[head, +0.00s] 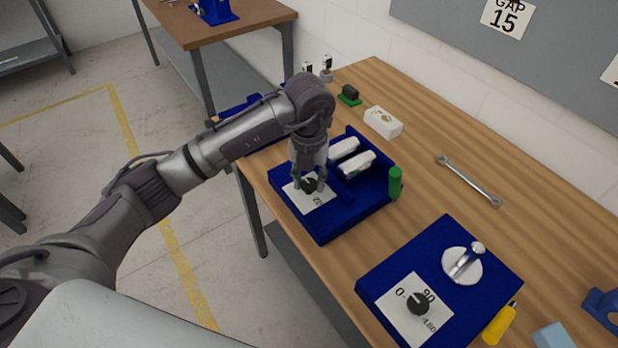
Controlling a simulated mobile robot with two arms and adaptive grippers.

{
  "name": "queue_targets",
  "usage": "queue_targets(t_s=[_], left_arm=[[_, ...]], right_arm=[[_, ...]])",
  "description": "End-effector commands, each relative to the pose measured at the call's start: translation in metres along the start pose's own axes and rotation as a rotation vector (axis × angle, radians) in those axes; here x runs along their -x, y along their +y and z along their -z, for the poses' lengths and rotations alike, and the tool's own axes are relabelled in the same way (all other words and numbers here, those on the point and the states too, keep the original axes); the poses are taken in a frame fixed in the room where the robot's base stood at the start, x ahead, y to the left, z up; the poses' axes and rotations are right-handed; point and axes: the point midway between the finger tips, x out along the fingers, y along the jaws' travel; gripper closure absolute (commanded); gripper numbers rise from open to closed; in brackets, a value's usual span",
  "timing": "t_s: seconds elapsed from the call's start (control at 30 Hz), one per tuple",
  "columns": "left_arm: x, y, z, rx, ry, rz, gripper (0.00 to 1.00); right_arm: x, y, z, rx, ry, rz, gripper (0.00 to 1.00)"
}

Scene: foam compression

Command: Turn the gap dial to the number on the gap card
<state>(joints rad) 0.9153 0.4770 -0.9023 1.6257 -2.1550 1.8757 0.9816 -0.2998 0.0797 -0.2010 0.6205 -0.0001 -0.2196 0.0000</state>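The gap card (507,17) on the grey wall board reads "GAP 15". My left gripper (309,186) points down over a blue device (337,222) on the table. Its fingers are around or close beside a black dial knob (310,184) on a white plate (314,204); I cannot tell if they touch it. The plate's printing is partly hidden by the gripper. A second blue device (385,273), nearer the front right, has a black dial (418,304) on a white plate marked 0, 90 and 180. My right gripper is not in view.
White rounded blocks (357,165) sit on the first device, with a green cylinder (395,182) at its right side. A wrench (468,181), a white box (383,122) and a yellow-handled tool (500,324) lie on the table. The wood between the wrench and the devices is clear.

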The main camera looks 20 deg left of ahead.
Motion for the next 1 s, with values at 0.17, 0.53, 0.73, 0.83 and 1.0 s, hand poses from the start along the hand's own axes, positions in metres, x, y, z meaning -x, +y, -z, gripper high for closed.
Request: queue_targets(t_s=[0.17, 0.53, 0.73, 0.83, 1.0], left_arm=[[0.0, 0.0, 0.0, -0.001, 0.0, 0.0, 0.96], [-0.003, 0.001, -0.001, -0.114, -0.002, -0.002, 0.96], [-0.004, 0.001, -0.001, -0.271, -0.003, -0.003, 0.96], [-0.005, 0.001, -0.001, -0.366, -0.003, -0.003, 0.96], [-0.005, 0.001, -0.001, -0.527, -0.003, -0.003, 0.96]], right_arm=[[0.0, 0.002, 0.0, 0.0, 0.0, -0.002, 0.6], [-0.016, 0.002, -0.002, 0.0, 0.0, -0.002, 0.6], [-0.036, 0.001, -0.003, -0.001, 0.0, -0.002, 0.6], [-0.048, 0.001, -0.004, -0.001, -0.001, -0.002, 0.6], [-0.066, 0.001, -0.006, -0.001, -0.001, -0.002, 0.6]])
